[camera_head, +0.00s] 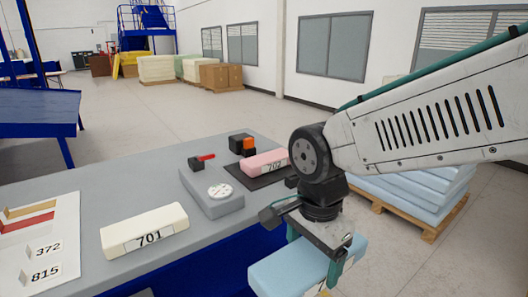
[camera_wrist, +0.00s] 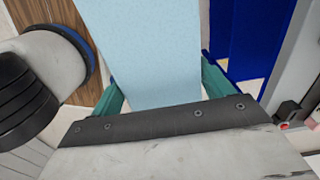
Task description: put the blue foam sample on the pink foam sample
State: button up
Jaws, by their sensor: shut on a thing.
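My gripper (camera_head: 319,254) is shut on the blue foam sample (camera_head: 288,274), a light blue block held in the air off the front right edge of the table. In the wrist view the blue foam sample (camera_wrist: 155,50) sits between the two green fingers of my gripper (camera_wrist: 157,85). The pink foam sample (camera_head: 264,162), with a label reading 702, lies on a dark mat (camera_head: 240,179) at the table's far right. My arm covers its right end. It is apart from the blue foam sample, farther back.
The grey table (camera_head: 95,215) bears a white block labelled 701 (camera_head: 145,230), a grey device with a dial (camera_head: 212,194), a small black and orange object (camera_head: 242,145) and a sheet (camera_head: 38,245) marked 372 and 815. Light blue slabs on a pallet (camera_head: 425,195) stand right of the table.

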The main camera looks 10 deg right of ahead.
aim_at(268, 157)
jog(key=i, duration=1.45)
